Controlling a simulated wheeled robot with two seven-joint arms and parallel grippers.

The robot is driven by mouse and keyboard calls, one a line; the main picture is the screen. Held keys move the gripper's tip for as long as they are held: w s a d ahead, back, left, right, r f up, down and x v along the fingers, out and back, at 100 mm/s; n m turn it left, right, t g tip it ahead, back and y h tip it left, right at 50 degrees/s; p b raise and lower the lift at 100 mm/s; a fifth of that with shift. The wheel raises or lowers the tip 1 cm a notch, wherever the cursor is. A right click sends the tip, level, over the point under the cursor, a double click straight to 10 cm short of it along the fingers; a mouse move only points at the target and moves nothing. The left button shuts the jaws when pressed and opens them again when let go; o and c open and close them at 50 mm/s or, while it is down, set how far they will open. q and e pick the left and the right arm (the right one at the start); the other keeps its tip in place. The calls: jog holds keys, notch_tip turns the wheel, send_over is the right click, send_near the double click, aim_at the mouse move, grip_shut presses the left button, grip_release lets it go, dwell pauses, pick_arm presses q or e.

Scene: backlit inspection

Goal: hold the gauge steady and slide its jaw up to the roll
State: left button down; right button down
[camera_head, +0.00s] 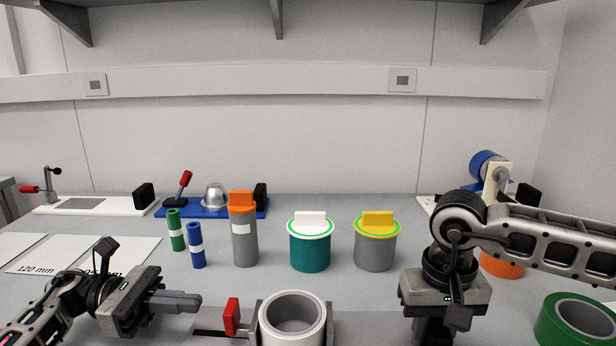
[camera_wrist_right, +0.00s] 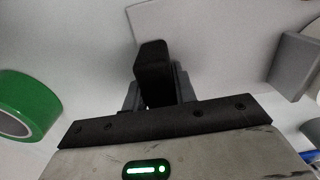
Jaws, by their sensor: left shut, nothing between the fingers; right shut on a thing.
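The white roll (camera_head: 290,318) stands upright at the bottom centre of the head view, its lower part cut off. A grey plate of the gauge (camera_head: 330,324) stands at its right side. A red tab (camera_head: 232,316) stands to its left, beside another grey plate (camera_head: 255,324); whether that plate touches the roll I cannot tell. My left gripper (camera_head: 199,302) is shut and empty, its fingers pointing right, just left of the red tab. My right gripper (camera_head: 436,335) points down right of the roll. In the right wrist view it is shut on a black block (camera_wrist_right: 153,66).
A green tape roll (camera_head: 560,326) lies right of my right gripper. Behind stand a grey canister with yellow lid (camera_head: 375,252), a teal canister (camera_head: 310,252), an orange-capped tube (camera_head: 244,245), and small green (camera_head: 176,235) and blue (camera_head: 196,252) cylinders. Paper sheets (camera_head: 120,250) lie at left.

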jog(key=shift+s+f, duration=0.1)
jog(key=shift+f, duration=0.05)
pick_arm(q)
jog(key=a, duration=1.2)
jog(key=shift+w, duration=0.15)
pick_arm(e)
jog(key=c, duration=1.1)
grip_release()
jog(key=shift+o, duration=0.3)
jog(key=shift+r, duration=0.2)
